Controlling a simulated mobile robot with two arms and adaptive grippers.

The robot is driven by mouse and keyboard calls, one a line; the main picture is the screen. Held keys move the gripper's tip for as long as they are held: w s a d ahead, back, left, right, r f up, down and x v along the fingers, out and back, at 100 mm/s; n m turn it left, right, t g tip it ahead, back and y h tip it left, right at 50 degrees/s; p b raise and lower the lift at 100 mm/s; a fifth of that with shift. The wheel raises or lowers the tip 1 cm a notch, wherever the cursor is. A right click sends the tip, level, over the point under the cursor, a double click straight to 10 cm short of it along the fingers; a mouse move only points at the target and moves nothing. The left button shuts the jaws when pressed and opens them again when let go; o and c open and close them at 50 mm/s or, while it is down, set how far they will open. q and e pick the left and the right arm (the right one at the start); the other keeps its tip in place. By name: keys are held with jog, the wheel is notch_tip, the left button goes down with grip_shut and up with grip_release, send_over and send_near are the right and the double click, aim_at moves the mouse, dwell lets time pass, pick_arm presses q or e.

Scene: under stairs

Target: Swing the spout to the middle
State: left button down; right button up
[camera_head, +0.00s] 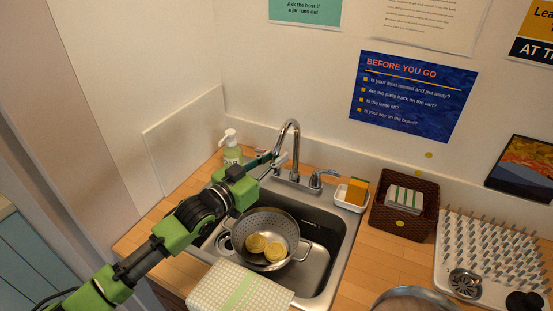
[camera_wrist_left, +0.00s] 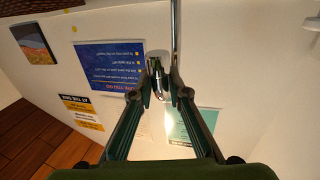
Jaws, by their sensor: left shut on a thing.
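The chrome tap's arched spout (camera_head: 291,128) rises behind the sink (camera_head: 341,225), and its outlet end hangs down over the sink's left part. My left gripper (camera_head: 274,160) reaches in from the left and is shut on the spout near its outlet end. In the left wrist view, the spout (camera_wrist_left: 175,30) passes down to my left gripper's fingertips (camera_wrist_left: 166,92), and the chrome end shows between the fingers. The fingers partly hide where they touch it. My right gripper is not in view.
A colander (camera_head: 290,225) with yellow pieces sits in the sink. A tap lever (camera_head: 318,178) and a sponge in a white dish (camera_head: 343,204) stand right of the spout. A soap bottle (camera_head: 232,152) is behind my left wrist. A cloth (camera_head: 240,289) covers the front edge.

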pick_arm(q)
jog(key=c, duration=1.9)
grip_release()
jog(key=shift+w, duration=0.1)
jog(key=v, duration=1.2)
